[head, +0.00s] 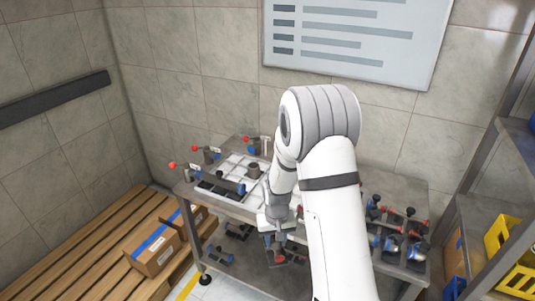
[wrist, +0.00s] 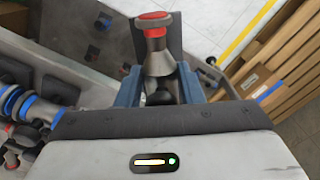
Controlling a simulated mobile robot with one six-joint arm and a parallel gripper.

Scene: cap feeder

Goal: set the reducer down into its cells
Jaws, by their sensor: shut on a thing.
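The reducer (wrist: 157,62) is a grey tapered piece with a red ring at its end. In the wrist view my gripper (wrist: 160,92) is shut on it, with a blue-grey finger on each side. In the head view my gripper (head: 277,240) hangs at the front edge of the table, and the reducer there is small and partly hidden. The cells are a light gridded tray (head: 232,172) on the table, left of and behind my gripper. A dark grey cylindrical piece (head: 254,171) stands on the tray. My arm hides the middle of the table.
Red- and blue-ended fittings (head: 390,240) lie on the table's right part. Red-knobbed fittings (head: 206,154) stand around the tray. A cardboard box (head: 153,248) sits on a wooden pallet (head: 100,235) at left. A shelf with yellow crates (head: 515,262) stands at right.

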